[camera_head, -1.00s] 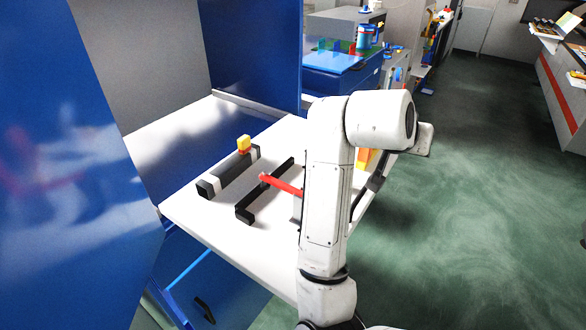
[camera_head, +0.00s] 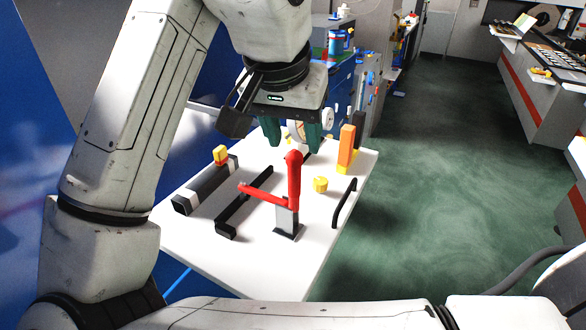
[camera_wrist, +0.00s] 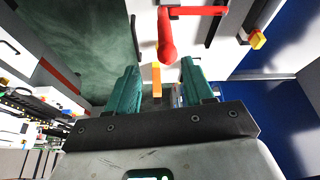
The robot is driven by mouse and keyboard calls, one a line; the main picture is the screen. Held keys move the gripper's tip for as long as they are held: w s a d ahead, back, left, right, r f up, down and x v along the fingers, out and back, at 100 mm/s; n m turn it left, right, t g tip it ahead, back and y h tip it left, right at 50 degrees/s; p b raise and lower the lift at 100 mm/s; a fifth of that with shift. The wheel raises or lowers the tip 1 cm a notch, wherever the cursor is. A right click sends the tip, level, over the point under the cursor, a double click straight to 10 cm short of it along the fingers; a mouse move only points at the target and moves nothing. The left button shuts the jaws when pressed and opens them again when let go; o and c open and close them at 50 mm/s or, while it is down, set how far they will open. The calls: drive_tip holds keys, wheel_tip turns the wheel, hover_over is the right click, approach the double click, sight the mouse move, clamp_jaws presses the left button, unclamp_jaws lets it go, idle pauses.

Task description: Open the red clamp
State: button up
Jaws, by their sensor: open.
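The red clamp (camera_head: 294,185) stands on a grey post with a black base on the white table. Its thick handle is upright and its thin red bar reaches left, over the black rail. In the wrist view the red handle (camera_wrist: 167,45) shows just ahead of the jaws, roughly between them. My gripper (camera_head: 291,143), with teal fingers, is above and behind the clamp handle. In the wrist view my gripper (camera_wrist: 161,72) is open, with nothing between the fingers. I cannot tell whether a finger touches the handle.
On the white table (camera_head: 270,270) are a black rail (camera_head: 243,205), a dark bar with a yellow knob (camera_head: 221,155), a yellow cylinder (camera_head: 320,185), an orange block (camera_head: 346,145) and a black handle (camera_head: 345,203). A blue panel (camera_head: 35,170) stands at left. Open green floor lies right.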

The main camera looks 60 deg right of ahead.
sight(295, 170)
drive_tip(key=shift+w+a+f, duration=0.15)
drive_tip(key=shift+w+f, duration=0.05)
drive_tip(key=shift+w, duration=0.25)
drive_tip(key=x, duration=1)
drive_tip(key=shift+w+p, duration=0.15)
drive_tip(key=shift+p, duration=0.15)
clamp_jaws()
